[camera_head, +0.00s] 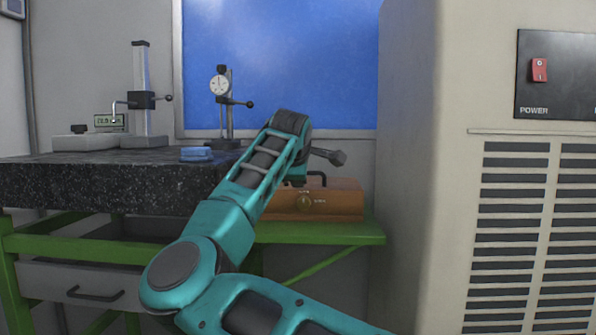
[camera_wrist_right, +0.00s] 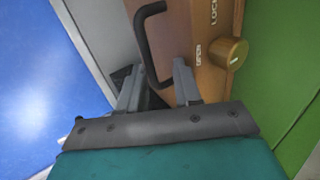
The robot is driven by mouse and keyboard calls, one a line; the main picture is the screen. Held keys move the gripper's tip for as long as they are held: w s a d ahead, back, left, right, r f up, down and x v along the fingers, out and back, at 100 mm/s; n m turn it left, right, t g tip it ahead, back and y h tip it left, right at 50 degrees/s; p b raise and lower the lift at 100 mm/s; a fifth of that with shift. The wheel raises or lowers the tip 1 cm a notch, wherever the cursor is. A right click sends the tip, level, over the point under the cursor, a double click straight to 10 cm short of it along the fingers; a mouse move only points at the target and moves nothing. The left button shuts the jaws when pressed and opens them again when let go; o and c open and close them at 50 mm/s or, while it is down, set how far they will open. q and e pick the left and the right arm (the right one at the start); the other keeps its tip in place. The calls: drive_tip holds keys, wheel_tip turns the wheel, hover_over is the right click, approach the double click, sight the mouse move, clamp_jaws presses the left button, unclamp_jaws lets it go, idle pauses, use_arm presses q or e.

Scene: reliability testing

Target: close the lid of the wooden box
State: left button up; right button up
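The wooden box (camera_head: 342,205) sits on the green bench beside the granite slab, partly hidden behind my right arm. Its lid looks down in the head view, but whether it is fully shut I cannot tell. A dark handle (camera_head: 318,178) stands on its top, and a round brass knob (camera_head: 305,203) is on its front. In the right wrist view, the knob (camera_wrist_right: 229,53) sits by the words OPEN and LOCK. My right gripper (camera_wrist_right: 157,84) is open, its fingers apart near one end of the handle (camera_wrist_right: 150,45); contact is unclear. My left gripper is out of view.
A granite slab (camera_head: 95,185) with a dial gauge stand (camera_head: 222,100), a height stand (camera_head: 142,100) and blue blocks (camera_head: 196,154) lies left. A large beige cabinet (camera_head: 430,200) stands close on the right. The green bench (camera_head: 325,234) has a narrow clear strip before the box.

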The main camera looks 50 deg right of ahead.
drive_tip(key=shift+o, duration=0.5)
drive_tip(key=shift+s+a+f, duration=0.1)
drive_tip(key=shift+a+f, duration=0.1)
drive_tip(key=shift+f, duration=0.15)
drive_tip(key=p+v, duration=0.1)
drive_tip(key=v, duration=1.2)
drive_tip(key=shift+d+r, duration=0.2)
drive_tip(key=shift+r, duration=0.1)
